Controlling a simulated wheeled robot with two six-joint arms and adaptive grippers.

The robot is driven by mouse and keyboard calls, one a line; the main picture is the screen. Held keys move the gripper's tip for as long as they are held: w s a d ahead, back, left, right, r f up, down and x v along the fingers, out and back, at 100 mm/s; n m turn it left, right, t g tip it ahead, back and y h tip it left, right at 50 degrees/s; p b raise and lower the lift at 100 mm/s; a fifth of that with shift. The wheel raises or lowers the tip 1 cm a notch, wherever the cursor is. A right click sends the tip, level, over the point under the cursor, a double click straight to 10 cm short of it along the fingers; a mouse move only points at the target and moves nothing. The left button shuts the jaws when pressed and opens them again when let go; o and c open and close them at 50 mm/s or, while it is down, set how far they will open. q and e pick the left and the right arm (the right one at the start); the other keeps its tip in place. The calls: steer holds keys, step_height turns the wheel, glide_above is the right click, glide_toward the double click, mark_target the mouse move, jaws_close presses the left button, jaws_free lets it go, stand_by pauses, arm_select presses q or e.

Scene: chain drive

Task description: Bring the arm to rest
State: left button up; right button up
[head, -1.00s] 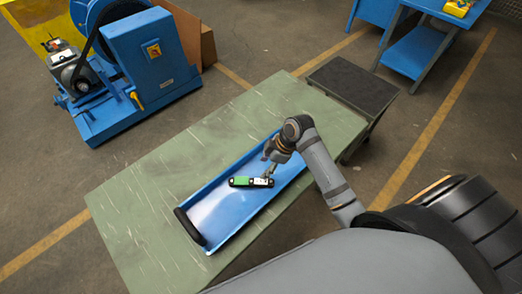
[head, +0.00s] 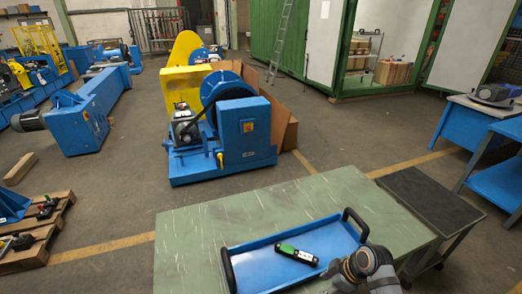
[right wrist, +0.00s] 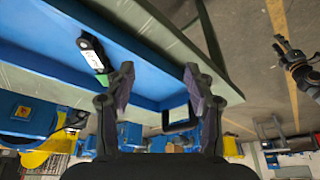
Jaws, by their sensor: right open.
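A chain tool or link piece (head: 296,254), black with a green part and a white label, lies in the blue tray (head: 250,246) on the green table. It also shows in the right wrist view (right wrist: 93,50), up and left of the jaws. My right gripper (right wrist: 159,75) is open with nothing between its fingers. In the head view my right arm is at the bottom right, by the tray's near right end; its fingers are not clear there. A dark jointed arm end, seemingly my left gripper (right wrist: 287,50), shows small at the right of the right wrist view.
The tray has black end handles (head: 356,222). The table (head: 185,240) is otherwise clear. A dark-topped cart (head: 430,200) stands right of it, with a blue bench (head: 490,160) beyond. A blue machine (head: 245,135) stands behind the table. Open floor lies between them.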

steer(key=s+d+f+m+h+b, duration=0.1)
steer(key=s+d+f+m, duration=0.2)
steer(key=f, duration=0.7)
steer(key=s+d+f+m+h+b, duration=0.1)
steer(key=s+d+f+m, duration=0.2)
steer(key=f, duration=0.7)
steer(key=s+d+f+m+h+b, duration=0.1)
steer(key=s+f+m+b, duration=0.3)
steer(key=f, duration=0.6)
arm_select(q)
steer(key=w+f, duration=0.3)
steer(key=f, duration=0.3)
steer(key=shift+w, duration=0.25)
arm_select(e)
steer(key=s+f+m+h, duration=0.1)
steer(key=s+f, duration=0.6)
steer(key=s, duration=0.4)
steer(key=s+d+f+m, duration=0.1)
steer(key=s+f, duration=0.6)
steer(key=s, duration=0.5)
steer(key=shift+d+g+h, duration=0.3)
steer(key=shift+g+h, duration=0.1)
arm_select(q)
steer(key=shift+s, duration=0.2)
